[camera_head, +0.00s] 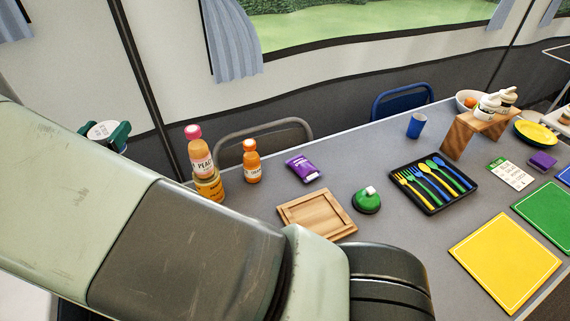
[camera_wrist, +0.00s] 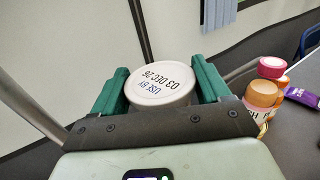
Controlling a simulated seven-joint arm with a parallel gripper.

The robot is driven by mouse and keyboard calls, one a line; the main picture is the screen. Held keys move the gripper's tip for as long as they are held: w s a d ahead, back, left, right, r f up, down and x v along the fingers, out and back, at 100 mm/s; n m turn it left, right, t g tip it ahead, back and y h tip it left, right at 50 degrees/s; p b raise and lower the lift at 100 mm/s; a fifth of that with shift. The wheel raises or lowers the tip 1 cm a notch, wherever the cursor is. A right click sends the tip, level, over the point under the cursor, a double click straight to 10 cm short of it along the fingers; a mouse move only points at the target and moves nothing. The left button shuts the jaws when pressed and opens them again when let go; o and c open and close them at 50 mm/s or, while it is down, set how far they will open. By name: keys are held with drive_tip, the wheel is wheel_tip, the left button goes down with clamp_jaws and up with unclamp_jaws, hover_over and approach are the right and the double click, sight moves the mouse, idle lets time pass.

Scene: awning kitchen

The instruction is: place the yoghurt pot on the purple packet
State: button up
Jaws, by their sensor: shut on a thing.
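The yoghurt pot (camera_head: 103,129) shows as a round white lid at the left of the head view. My gripper (camera_head: 106,134) is shut on it, with a green finger on either side. In the wrist view the pot (camera_wrist: 161,84) sits between the green fingers of my gripper (camera_wrist: 160,92), its lid printed with a use-by date. The pot's body is mostly hidden. The purple packet (camera_head: 302,168) lies on the table behind the wooden board, well to the right of my gripper. In the wrist view part of the packet (camera_wrist: 302,96) shows at the right edge.
A pink-capped bottle (camera_head: 201,163) by a jar (camera_head: 210,187) and an orange bottle (camera_head: 250,161) stand between my gripper and the packet. The wooden board (camera_head: 318,214), a green round object (camera_head: 367,201) and a cutlery tray (camera_head: 432,206) are nearby. Bare table surrounds the packet.

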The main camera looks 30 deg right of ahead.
drive_tip(key=r, duration=0.7)
drive_tip(key=shift+w+d, duration=0.1)
drive_tip(key=shift+d, duration=0.25)
drive_tip(key=w+d+m+g+h, duration=0.1)
drive_tip(key=w+d+m+h, duration=0.1)
drive_tip(key=d, duration=0.8)
drive_tip(key=w+d+m+g+h, duration=0.1)
drive_tip(key=w+d+g+h, duration=0.1)
drive_tip(key=d, duration=0.8)
drive_tip(key=m+g+h, duration=0.4)
drive_tip(key=m+g, duration=0.1)
drive_tip(key=g, duration=0.1)
hover_over(304, 164)
wheel_tip(304, 164, down, 28)
drive_tip(key=shift+a+f, duration=0.1)
drive_tip(key=shift+f, duration=0.05)
drive_tip(key=shift+f, duration=0.15)
drive_tip(key=o, duration=1.1)
